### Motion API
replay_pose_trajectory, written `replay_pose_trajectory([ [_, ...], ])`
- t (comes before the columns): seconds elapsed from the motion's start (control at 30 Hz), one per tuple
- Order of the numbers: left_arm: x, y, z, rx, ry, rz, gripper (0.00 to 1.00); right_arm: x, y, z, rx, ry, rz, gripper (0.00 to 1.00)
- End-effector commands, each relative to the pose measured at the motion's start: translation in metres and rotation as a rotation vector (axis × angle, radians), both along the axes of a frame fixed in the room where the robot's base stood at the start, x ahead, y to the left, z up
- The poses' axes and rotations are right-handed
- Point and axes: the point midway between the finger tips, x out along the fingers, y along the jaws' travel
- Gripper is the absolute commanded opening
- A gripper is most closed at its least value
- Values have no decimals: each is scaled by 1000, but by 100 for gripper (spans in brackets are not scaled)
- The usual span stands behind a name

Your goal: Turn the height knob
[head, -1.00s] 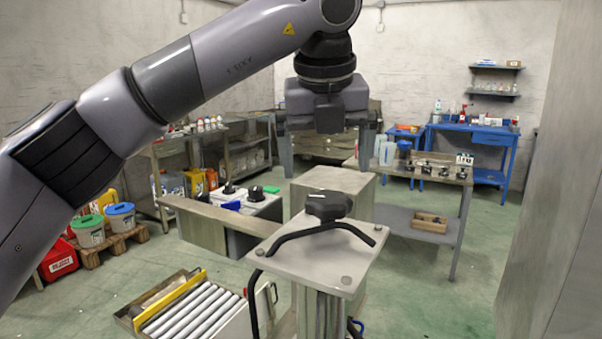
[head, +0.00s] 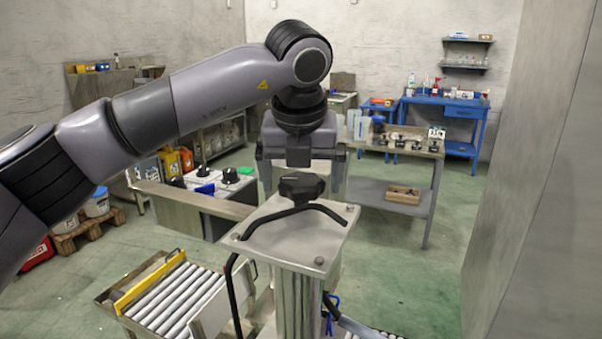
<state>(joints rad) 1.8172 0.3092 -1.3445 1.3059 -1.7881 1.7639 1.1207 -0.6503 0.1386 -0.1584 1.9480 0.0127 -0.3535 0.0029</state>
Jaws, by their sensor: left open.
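The height knob (head: 301,186) is a black lobed handle on top of a grey metal plate (head: 262,244), which sits on an upright post (head: 297,300). A bent black rod runs across the plate beside the knob. My left gripper (head: 303,194) points down over the plate, its two fingers apart. In the picture one finger lies to the left of the knob and the other to the right, with the gripper body just above the knob. I cannot tell whether a finger touches it. My right gripper is not in view.
A roller conveyor (head: 178,300) stands low at the left of the post. A workbench with black knobs (head: 203,170) is behind at the left. A metal table (head: 400,194) and a blue bench (head: 440,112) stand farther back. A wall closes the right side.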

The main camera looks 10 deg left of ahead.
Motion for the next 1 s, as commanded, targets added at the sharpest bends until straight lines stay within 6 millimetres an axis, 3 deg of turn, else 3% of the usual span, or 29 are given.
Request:
replay_pose_trajectory([
  [0.1, 0, 0, 0, 0, 0, 1, 97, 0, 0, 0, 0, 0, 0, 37],
  [0.27, 0, 0, 0, 0, 0, 1, 45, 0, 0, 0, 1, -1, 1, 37],
  [0.67, 0, -1, 0, -1, -1, 57, 44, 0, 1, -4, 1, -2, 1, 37],
  [1.0, 0, -2, 0, 0, -2, 302, 44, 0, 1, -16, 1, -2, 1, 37],
])
